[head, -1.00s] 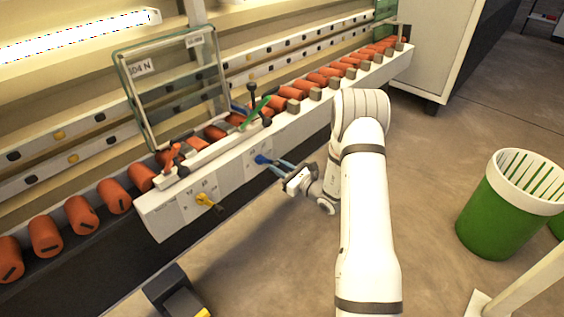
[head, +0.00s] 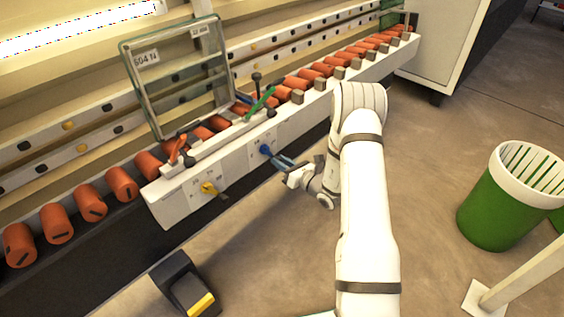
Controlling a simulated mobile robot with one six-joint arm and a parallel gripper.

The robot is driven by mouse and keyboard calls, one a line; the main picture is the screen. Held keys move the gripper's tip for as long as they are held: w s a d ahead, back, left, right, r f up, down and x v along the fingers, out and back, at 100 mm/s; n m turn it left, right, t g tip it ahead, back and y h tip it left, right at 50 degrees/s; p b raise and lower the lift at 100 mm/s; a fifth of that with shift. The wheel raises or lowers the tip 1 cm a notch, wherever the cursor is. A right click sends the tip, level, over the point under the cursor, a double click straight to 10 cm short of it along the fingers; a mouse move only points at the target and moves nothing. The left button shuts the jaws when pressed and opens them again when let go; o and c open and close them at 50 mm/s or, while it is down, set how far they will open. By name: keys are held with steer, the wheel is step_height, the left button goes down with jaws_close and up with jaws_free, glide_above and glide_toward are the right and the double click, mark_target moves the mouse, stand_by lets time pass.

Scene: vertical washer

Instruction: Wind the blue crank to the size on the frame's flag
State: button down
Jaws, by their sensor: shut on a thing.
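The blue crank (head: 265,150) sits on the white front panel (head: 240,155) of the washer rail. My gripper (head: 283,163) is at the crank from the right, shut on it; the fingers hide part of its handle. A glass frame (head: 175,80) with a green edge stands upright on the conveyor. It carries a white flag (head: 146,58) that seems to read "604 N", and a smaller label (head: 202,31) too small to read. A scale is printed around the crank, but its marks are too small to read.
A yellow crank (head: 209,188) is on the same panel to the left. Red (head: 177,150) and green (head: 262,103) levers stand above. Orange rollers (head: 123,184) line the conveyor. A black and yellow pedal (head: 185,285) is on the floor; a green bin (head: 505,205) stands right.

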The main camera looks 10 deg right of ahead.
steer(key=shift+d+f, duration=0.1)
steer(key=shift+f, duration=0.05)
steer(key=c, duration=1.2)
jaws_free()
steer(key=p+v, duration=0.2)
steer(key=v, duration=0.5)
steer(key=shift+s+d, duration=0.2)
steer(key=shift+s, duration=0.15)
